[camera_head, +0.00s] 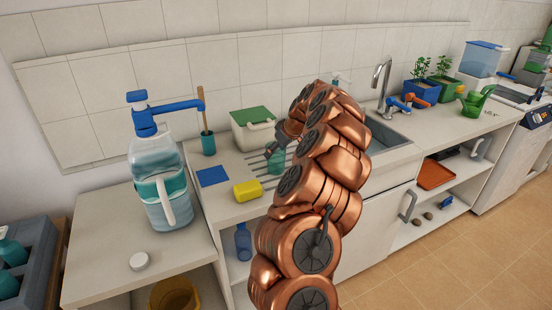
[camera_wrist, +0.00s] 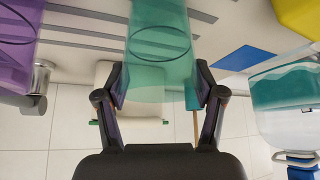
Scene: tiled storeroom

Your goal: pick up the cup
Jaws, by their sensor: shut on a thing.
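A teal, see-through cup (camera_wrist: 162,35) stands between the fingers of my gripper (camera_wrist: 160,88) in the wrist view. The fingers press against its two sides. In the head view the same cup (camera_head: 276,161) shows just left of my copper arm, over the grooved drainboard (camera_head: 238,172). My gripper (camera_head: 283,143) reaches it from above there, and my arm hides part of this area. I cannot tell whether the cup touches the counter.
A white box with green lid (camera_head: 253,128) is behind. A purple vessel (camera_wrist: 14,45) is close by. A large pump jug (camera_head: 160,180) stands left.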

